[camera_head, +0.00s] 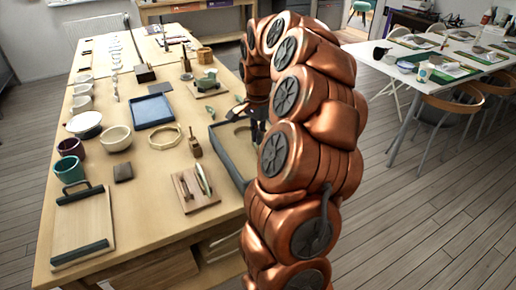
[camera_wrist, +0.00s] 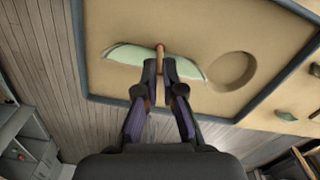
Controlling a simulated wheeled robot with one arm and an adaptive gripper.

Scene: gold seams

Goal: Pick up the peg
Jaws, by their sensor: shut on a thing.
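The peg (camera_wrist: 160,49) is a thin brown rod. In the wrist view it shows between and just beyond the fingertips of my gripper (camera_wrist: 160,69), which is shut on it. The peg crosses over the middle of a curved pale green shard (camera_wrist: 127,52) above the sandy tray floor. I cannot tell whether the peg touches the shard or the floor. In the head view my gripper (camera_head: 258,127) is a dark shape at the tray's right side, mostly hidden by my arm, and the peg cannot be made out.
The dark-rimmed tray (camera_wrist: 80,65) has a round hollow (camera_wrist: 233,70) right of the shard. Left of the tray in the head view stand a wooden block (camera_head: 195,148), a tan ring (camera_head: 165,138) and a board (camera_head: 195,190). Bowls and cups line the table's left edge.

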